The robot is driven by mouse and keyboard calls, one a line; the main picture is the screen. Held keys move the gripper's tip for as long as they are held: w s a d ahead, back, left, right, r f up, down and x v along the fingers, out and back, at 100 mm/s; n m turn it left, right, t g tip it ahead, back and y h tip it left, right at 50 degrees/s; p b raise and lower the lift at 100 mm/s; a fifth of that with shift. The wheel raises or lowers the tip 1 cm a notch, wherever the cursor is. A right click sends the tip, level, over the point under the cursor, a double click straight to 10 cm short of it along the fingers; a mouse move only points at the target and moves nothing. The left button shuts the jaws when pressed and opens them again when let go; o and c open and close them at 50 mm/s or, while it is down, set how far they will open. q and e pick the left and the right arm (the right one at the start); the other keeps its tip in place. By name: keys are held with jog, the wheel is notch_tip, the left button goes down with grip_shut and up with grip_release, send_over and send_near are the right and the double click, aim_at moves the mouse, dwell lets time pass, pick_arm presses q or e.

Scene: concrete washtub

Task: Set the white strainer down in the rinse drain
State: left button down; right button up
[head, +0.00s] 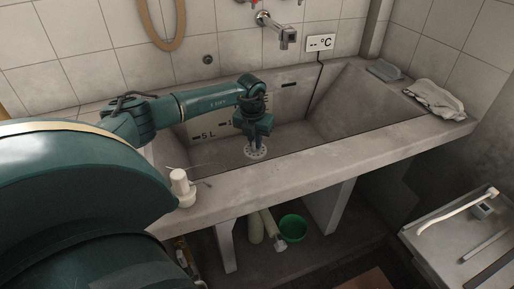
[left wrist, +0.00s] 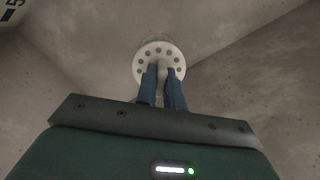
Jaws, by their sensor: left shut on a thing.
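The white strainer (head: 255,153) is a round disc with a ring of holes. In the left wrist view the strainer (left wrist: 160,58) sits at the tips of my left gripper (left wrist: 161,72), whose two blue fingers are shut on its middle. In the head view my left gripper (head: 255,145) points down into the washtub, low near the tub floor. The rinse drain is not clearly seen; a pale round edge shows just beyond the strainer in the wrist view, and I cannot tell whether the strainer touches it. My right gripper is not in view.
The concrete washtub (head: 330,154) has a thick front rim and sloping walls. A tap (head: 284,36) hangs over its back. A white bottle (head: 181,185) stands on the rim at left. A cloth (head: 434,98) lies on the right rim. A green bowl (head: 292,228) is below.

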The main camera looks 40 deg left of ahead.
aim_at(255, 151)
pick_arm(q)
notch_tip(255, 151, down, 4)
jog(key=shift+s+f+b, duration=0.1)
jog(key=shift+f+b, duration=0.15)
jog(key=shift+b, duration=0.1)
jog(key=shift+f+b, duration=0.35)
jog(key=shift+f, duration=1.25)
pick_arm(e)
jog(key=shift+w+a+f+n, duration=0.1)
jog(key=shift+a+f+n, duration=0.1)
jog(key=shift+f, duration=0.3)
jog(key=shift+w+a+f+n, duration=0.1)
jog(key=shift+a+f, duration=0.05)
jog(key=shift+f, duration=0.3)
pick_arm(q)
jog(key=shift+f, duration=0.15)
jog(key=c, duration=2)
grip_release()
jog(key=shift+f, duration=0.1)
jog(key=o, duration=0.5)
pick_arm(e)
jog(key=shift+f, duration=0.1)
